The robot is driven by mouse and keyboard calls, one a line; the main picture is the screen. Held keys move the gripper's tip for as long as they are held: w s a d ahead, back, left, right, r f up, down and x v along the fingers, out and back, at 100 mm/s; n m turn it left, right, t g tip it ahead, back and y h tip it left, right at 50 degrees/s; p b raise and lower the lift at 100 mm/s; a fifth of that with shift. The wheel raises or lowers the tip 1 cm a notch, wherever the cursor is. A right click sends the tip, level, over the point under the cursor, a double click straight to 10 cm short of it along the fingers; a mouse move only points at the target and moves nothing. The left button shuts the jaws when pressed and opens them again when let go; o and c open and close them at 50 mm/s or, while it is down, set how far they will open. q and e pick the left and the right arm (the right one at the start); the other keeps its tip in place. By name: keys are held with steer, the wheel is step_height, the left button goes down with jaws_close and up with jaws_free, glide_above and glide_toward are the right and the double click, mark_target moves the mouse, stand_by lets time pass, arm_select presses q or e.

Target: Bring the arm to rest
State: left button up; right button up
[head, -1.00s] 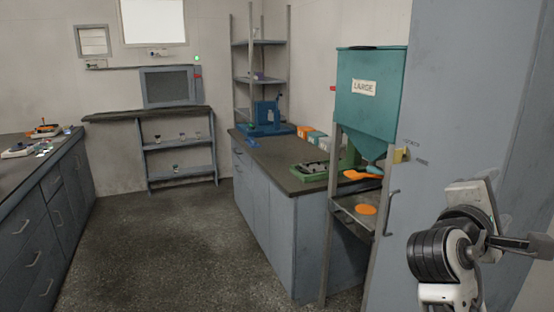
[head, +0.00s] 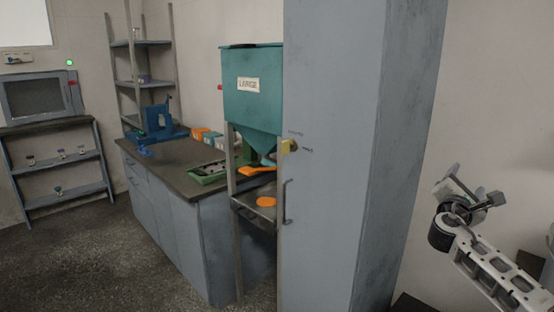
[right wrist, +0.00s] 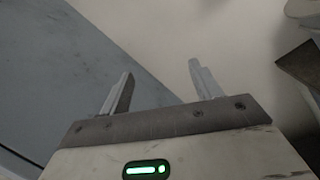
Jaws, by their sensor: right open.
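My right arm comes in at the right of the head view, in front of the pale wall. Its gripper (head: 474,187) is small there and partly hidden by the wrist. In the right wrist view the two fingers of this gripper (right wrist: 160,78) stand wide apart with nothing between them. Behind them are a blue-grey panel and a pale wall. My left gripper is in neither view.
A tall blue-grey cabinet (head: 335,150) stands left of my right arm. Beyond it are a teal hopper (head: 250,105) labelled LARGE, an orange scoop (head: 257,171) and a dark-topped counter (head: 160,165). Open floor (head: 75,265) lies at the lower left.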

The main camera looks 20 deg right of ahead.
steer(key=w+a+f+m+t+y, duration=0.65)
steer(key=w+a+m+y, duration=0.4)
steer(key=y, duration=0.25)
steer(key=s+a+f+g+y, duration=0.15)
steer(key=s+a+f, duration=0.25)
steer(key=a+f, duration=0.55)
steer(key=s+a+f+g+y, duration=0.1)
steer(key=s+a+f, duration=0.3)
steer(key=a+f, duration=0.15)
steer(key=s+a+f+y, duration=0.2)
steer(key=s+a+f, duration=0.1)
steer(key=a+f, duration=0.3)
steer(key=s+a+f+m+g+y, duration=0.1)
steer(key=s+a+f, duration=0.2)
steer(key=s+a, duration=0.5)
steer(key=s+a+f+m+g+y, duration=0.2)
steer(key=s+a+f, duration=0.2)
steer(key=s+a, duration=0.5)
steer(key=shift+s+a+f, duration=0.2)
steer(key=shift+a+f, duration=0.1)
steer(key=shift+a, duration=0.45)
